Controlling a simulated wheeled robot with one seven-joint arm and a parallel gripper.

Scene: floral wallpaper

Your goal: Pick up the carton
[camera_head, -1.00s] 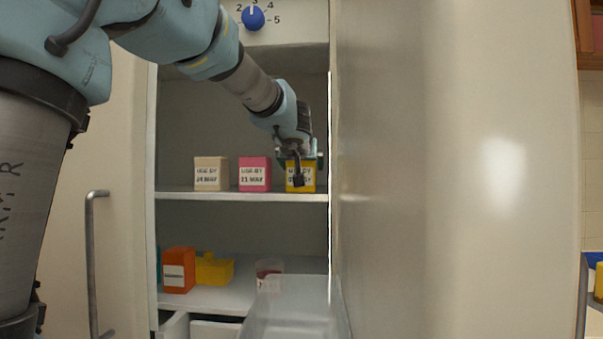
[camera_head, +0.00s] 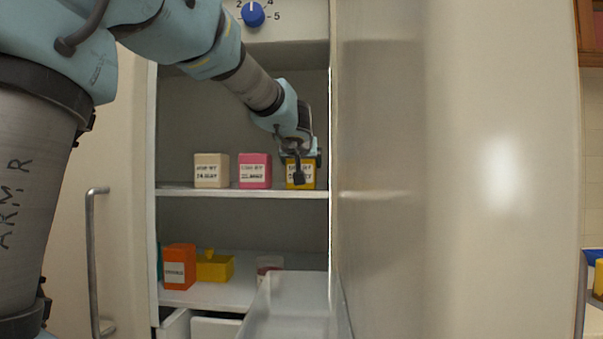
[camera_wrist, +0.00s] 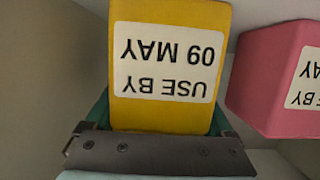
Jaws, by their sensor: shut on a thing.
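The yellow carton (camera_head: 293,179) stands at the right end of the upper shelf in the head view, its label partly behind my gripper. In the wrist view the yellow carton (camera_wrist: 168,112) fills the middle, and its label reads "USE BY 09 MAY", upside down. My gripper (camera_head: 300,160) is shut on the yellow carton, with a green finger on each side of it in the wrist view (camera_wrist: 160,128). A pink carton (camera_head: 254,170) and a beige carton (camera_head: 211,170) stand to its left, each with a "USE BY" label. The pink one also shows in the wrist view (camera_wrist: 270,85).
The upper shelf (camera_head: 240,194) lies inside a fridge-like cabinet, with the wall close on the right. The lower shelf holds an orange box (camera_head: 179,262), a yellow container (camera_head: 214,267) and a partly hidden pot (camera_head: 268,266). A blue dial (camera_head: 253,14) sits above.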

